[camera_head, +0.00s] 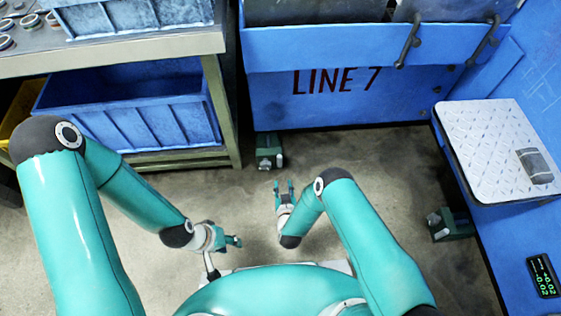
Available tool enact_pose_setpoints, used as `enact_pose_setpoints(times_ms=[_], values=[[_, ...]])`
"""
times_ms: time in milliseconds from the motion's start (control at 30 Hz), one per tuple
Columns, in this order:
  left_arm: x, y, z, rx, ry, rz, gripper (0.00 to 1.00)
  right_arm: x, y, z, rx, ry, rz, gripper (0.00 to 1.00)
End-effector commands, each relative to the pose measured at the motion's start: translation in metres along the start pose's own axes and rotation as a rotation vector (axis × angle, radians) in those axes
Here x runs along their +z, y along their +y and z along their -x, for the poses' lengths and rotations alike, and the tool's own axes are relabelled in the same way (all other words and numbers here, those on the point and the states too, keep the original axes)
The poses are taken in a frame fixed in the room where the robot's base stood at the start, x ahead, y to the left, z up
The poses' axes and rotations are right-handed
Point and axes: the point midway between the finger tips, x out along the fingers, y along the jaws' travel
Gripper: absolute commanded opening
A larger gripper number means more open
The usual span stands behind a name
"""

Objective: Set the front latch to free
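No part that I can clearly identify as the front latch shows in the head view. The blue machine (270,95) marked "LINE 7" stands ahead, with two dark bar handles on its upper front, one handle (407,42) left of the other handle (484,40). I cannot tell whether either belongs to a latch. My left gripper (233,241) hangs over the floor at lower centre, empty, its opening unclear from this angle. My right gripper (284,185) is open and empty, fingers pointing toward the machine and well apart from it.
A workbench (150,46) with rings and a blue bin (140,105) below stands at left. A metal plate (490,140) with a dark grey block (534,165) and a digital readout (543,276) are at right. Green machine feet (269,152) stand on the floor. Open floor lies between.

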Motion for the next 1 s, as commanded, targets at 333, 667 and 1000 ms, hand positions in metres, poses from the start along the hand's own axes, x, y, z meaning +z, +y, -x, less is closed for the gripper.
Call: enact_pose_setpoints(times_ms=[333,667,1000], values=[[0.0,-0.013,-0.036,0.0,0.0,0.0,0.4,0.004,0.0,-0.074,0.001,0.004,-0.002,0.36],[0.0,-0.024,-0.066,0.0,0.0,0.0,0.4,0.004,0.0,-0.134,0.0,0.002,-0.001,0.36],[-0.001,-0.026,-0.072,0.0,0.0,0.0,0.4,0.0,0.0,-0.15,-0.001,-0.002,-0.001,0.36]])
